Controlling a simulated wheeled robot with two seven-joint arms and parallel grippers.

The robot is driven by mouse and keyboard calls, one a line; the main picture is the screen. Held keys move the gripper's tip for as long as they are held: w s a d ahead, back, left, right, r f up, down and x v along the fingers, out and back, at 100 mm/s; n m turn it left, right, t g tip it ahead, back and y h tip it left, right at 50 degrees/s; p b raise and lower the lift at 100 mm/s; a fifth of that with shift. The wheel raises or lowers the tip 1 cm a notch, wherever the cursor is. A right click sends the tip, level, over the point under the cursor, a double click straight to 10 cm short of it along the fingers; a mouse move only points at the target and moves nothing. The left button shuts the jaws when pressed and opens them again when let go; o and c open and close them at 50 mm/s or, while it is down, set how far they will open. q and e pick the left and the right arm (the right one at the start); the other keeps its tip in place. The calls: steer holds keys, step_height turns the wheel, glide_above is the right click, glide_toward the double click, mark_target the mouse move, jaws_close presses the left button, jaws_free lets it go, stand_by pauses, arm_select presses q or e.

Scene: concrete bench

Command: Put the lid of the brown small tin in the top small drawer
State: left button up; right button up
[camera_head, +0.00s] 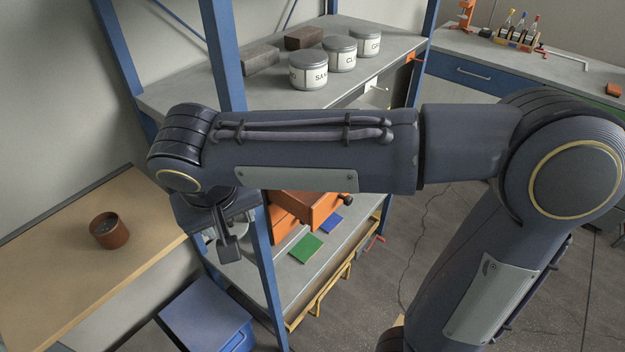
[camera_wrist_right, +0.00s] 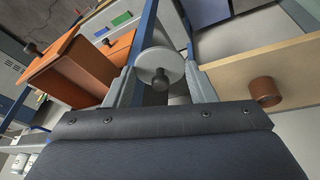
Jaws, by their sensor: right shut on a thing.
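The brown small tin (camera_head: 109,231) stands uncovered on the wooden bench at the left. It also shows at the right of the wrist view (camera_wrist_right: 265,90). My right gripper (camera_head: 229,248) is in the middle left of the head view, right of the tin. In the wrist view its fingers (camera_wrist_right: 160,82) are shut on a round grey lid (camera_wrist_right: 150,57) with a dark knob. In the head view my arm largely hides the lid. The orange small drawers (camera_head: 287,222) are on the shelf behind my forearm. One drawer (camera_wrist_right: 83,68) stands pulled out. My left gripper is not in view.
A blue shelf post (camera_head: 265,262) stands between the bench and the drawers. Green (camera_head: 306,248) and blue (camera_head: 329,222) flat pieces lie on the lower shelf. Labelled canisters (camera_head: 308,71) and dark bricks (camera_head: 304,38) are on the upper shelf. A blue box (camera_head: 206,312) is below.

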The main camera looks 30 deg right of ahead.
steer(key=w+d+f+h, duration=0.1)
steer(key=w+d+h, duration=0.1)
steer(key=d, duration=0.2)
steer(key=p, duration=0.4)
glide_toward(316, 193)
steer(key=shift+w+d+r+t, duration=0.1)
steer(key=shift+w+r+t, duration=0.1)
steer(key=shift+w, duration=0.25)
steer(key=shift+w+r+t, duration=0.2)
steer(key=shift+w, duration=0.25)
steer(key=shift+w+d+f, duration=0.1)
steer(key=shift+f, duration=0.4)
steer(key=shift+d+f, duration=0.2)
steer(key=shift+f, duration=0.4)
steer(key=shift+d+f, duration=0.15)
steer(key=shift+f, duration=0.45)
steer(key=shift+w+d+f+y+p, duration=0.15)
steer(key=shift+w+d+y+p, duration=0.25)
steer(key=shift+p, duration=0.6)
steer(key=shift+d+f+g+y+p, duration=0.1)
steer(key=shift+d+g+y+p, duration=0.3)
steer(key=shift+g+y+p, duration=0.35)
steer(key=shift+f+y, duration=0.15)
steer(key=shift+y, duration=0.3)
steer(key=shift+f+p, duration=0.25)
steer(key=shift+p, duration=0.1)
steer(key=shift+f, duration=0.1)
steer(key=shift+f+b, duration=0.6)
steer(key=shift+b, duration=0.1)
